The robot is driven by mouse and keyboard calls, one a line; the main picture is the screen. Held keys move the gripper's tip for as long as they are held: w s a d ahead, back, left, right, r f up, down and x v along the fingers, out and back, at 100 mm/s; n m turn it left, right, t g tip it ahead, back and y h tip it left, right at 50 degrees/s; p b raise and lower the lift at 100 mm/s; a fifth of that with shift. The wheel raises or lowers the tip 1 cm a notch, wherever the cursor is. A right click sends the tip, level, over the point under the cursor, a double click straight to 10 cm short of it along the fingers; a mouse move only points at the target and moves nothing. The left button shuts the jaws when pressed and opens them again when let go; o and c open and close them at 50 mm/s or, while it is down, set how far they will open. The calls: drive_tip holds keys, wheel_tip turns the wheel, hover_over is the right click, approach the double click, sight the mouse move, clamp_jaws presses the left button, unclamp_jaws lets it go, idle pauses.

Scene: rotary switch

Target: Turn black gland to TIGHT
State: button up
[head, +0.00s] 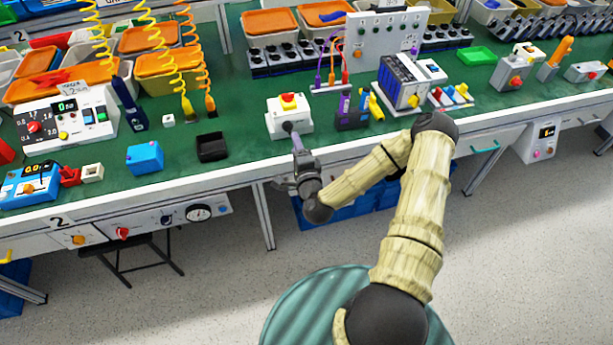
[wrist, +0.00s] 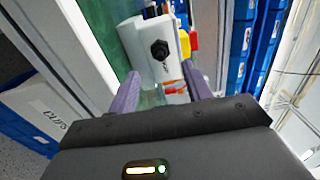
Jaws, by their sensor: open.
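The black gland (wrist: 160,49) is a dark, faceted knob on the end face of a white box (wrist: 136,43). In the head view the gland (head: 288,127) shows on the near side of the same white box (head: 291,117), which has a red and yellow switch (head: 289,101) on top. My gripper (head: 289,162) is at the bench's front edge, in front of the box. In the wrist view my gripper (wrist: 160,82) is open and empty, its purple fingers apart. The gland lies beyond the fingertips, roughly between them in the picture, and looks untouched. No TIGHT marking is readable.
A black tray (head: 212,147) and a blue box (head: 145,157) stand left of the white box on the green bench. A purple-and-dark device (head: 352,116) stands close on its right. Blue bins (head: 345,212) sit under the bench.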

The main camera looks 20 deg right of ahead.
drive_tip(key=s+p, duration=0.3)
drive_tip(key=s, duration=0.8)
idle(0.3)
drive_tip(key=a+n+g+y+p, duration=0.3)
drive_tip(key=a+n+g+y, duration=0.35)
drive_tip(key=n, duration=0.75)
drive_tip(key=s+d+r+n+g+h+p, duration=0.1)
drive_tip(key=s+d+r+g+h, duration=0.1)
drive_tip(key=r, duration=0.5)
drive_tip(key=s+d+r+n+g+h+p, duration=0.1)
drive_tip(key=s+d+r+g+h, duration=0.1)
drive_tip(key=s+r+g, duration=0.2)
drive_tip(key=s+d+r+n+g+h+p, duration=0.1)
drive_tip(key=s+r, duration=0.4)
drive_tip(key=r, duration=0.5)
drive_tip(key=shift+s+d+r+n+g+h, duration=0.2)
drive_tip(key=shift+d+r+n+g+h, duration=0.15)
drive_tip(key=shift+d+n+g+h, duration=0.4)
